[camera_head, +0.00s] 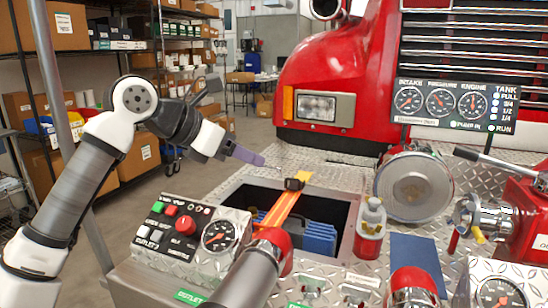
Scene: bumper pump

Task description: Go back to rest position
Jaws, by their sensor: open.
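My gripper (246,152) is at the left of the view, at the end of my raised arm, with purple fingers pointing right. It is open, and nothing shows between the fingers. It hangs in the air at the left of the red fire truck (340,75). In the picture its fingertips lie above and left of the open bin (347,206) in the bumper. I cannot tell the exact gap to the metal deck.
The bin holds folded blue hose (318,238) with an orange strap (278,212) over it. A control panel (190,225), a red-and-white bottle (370,226) and a capped round port (414,190) surround it. Shelves with boxes (62,28) stand at the left behind my arm.

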